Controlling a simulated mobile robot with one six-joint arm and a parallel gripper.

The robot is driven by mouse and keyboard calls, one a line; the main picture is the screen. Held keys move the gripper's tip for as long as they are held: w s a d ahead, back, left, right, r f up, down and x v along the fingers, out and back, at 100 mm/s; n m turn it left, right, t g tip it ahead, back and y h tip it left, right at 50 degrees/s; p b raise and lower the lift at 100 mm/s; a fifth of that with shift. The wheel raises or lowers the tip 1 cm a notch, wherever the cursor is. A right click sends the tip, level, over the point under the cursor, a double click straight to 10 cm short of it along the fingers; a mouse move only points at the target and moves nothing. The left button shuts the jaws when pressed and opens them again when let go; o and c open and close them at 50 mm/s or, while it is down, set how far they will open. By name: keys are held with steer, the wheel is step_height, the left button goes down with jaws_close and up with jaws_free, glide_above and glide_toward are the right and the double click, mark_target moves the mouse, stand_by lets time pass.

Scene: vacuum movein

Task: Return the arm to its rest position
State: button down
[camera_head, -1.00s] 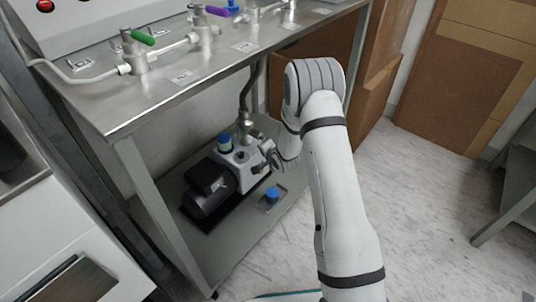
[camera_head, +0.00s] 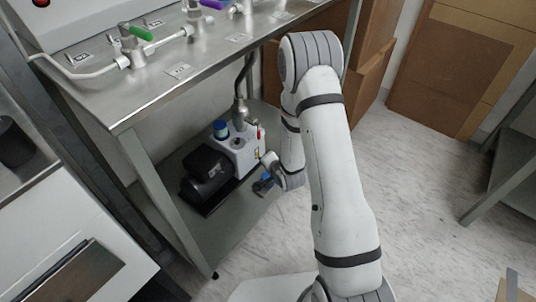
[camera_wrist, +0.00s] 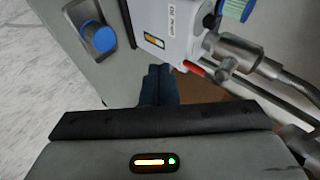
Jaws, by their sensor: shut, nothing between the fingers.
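My gripper (camera_wrist: 158,72) shows in the wrist view with its dark fingers closed together and nothing between them. They are beside the white pump body (camera_wrist: 175,30), apart from any grasped thing. In the head view my arm reaches down to the lower shelf beside the vacuum pump (camera_head: 238,152), and the fingertips are hard to make out there. The pump has a black motor (camera_head: 205,172) and a blue-green cap (camera_head: 221,129). A loose blue cap (camera_wrist: 98,38) sits on a small grey plate in the wrist view. In the head view my wrist partly covers that area.
The steel bench top (camera_head: 180,85) with green-handled (camera_head: 141,33) and purple-handled valves overhangs the lower shelf (camera_head: 225,232). A hose rises from the pump. A bench leg (camera_head: 165,205) stands at the left. Cardboard boxes (camera_head: 370,75) stand behind my arm.

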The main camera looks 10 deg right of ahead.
steer(key=shift+s, duration=0.2)
steer(key=shift+r, duration=0.1)
steer(key=s+d+r+n+g+h+p, duration=0.1)
steer(key=s+d+r+n+p, duration=0.15)
steer(key=r+p, duration=0.9)
steer(key=s+d+r+n+g+h+p, duration=0.2)
steer(key=d+r+p, duration=0.1)
steer(key=r, duration=1.7)
steer(key=s+d+r+n+g+p, duration=0.1)
steer(key=s+r+n+g+p, duration=0.1)
steer(key=s+r+p, duration=0.5)
steer(key=s+d+r+n+g+p, duration=0.1)
steer(key=s+r+n+p, duration=0.3)
steer(key=s+r, duration=1.1)
step_height(320, 180, up, 8)
steer(key=g+p, duration=0.1)
steer(key=p, duration=0.2)
steer(key=shift+d+f+p, duration=0.25)
steer(key=shift+p, duration=0.15)
steer(key=shift+s, duration=0.1)
